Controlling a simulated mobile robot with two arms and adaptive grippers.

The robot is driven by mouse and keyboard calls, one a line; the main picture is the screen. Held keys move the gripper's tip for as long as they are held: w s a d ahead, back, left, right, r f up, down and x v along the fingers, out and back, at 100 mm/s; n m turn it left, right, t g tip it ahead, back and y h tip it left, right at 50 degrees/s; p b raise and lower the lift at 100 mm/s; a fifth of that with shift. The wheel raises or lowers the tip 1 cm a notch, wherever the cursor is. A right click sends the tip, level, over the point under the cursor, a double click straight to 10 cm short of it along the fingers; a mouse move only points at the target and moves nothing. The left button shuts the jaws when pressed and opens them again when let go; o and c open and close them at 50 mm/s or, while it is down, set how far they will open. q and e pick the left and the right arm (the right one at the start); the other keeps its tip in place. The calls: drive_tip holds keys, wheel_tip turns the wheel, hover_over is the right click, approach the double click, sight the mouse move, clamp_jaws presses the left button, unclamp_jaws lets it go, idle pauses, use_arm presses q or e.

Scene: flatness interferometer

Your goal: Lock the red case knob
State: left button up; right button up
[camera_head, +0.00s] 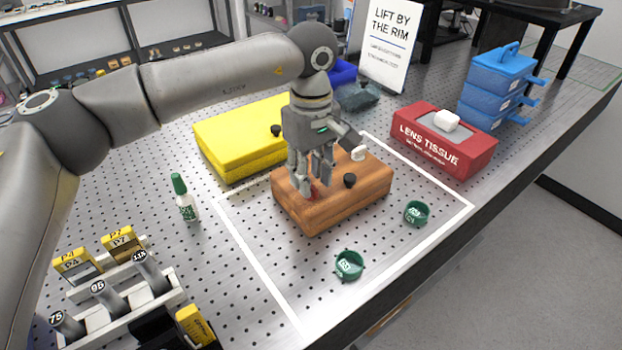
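A brown wooden case (342,212) lies inside the white outline on the perforated table. My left gripper (314,188) points down over the left part of its top. A small patch of red (314,194), perhaps the red knob, shows low between the fingertips; the fingers hide most of it. The fingers look apart, but I cannot tell whether they touch the red part. A black knob (349,181) stands on the case to the right of the gripper, and a white knob (358,153) shows behind it. My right gripper is not in view.
A yellow case (235,140) lies behind left and a red lens tissue box (445,150) at the right. Two green rings (348,265) (416,213) lie in front and to the right. A dropper bottle (184,200) and a rack (120,300) stand left.

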use_arm(q)
wheel_tip(320, 180, up, 10)
drive_tip(key=shift+r, duration=0.15)
idle(0.4)
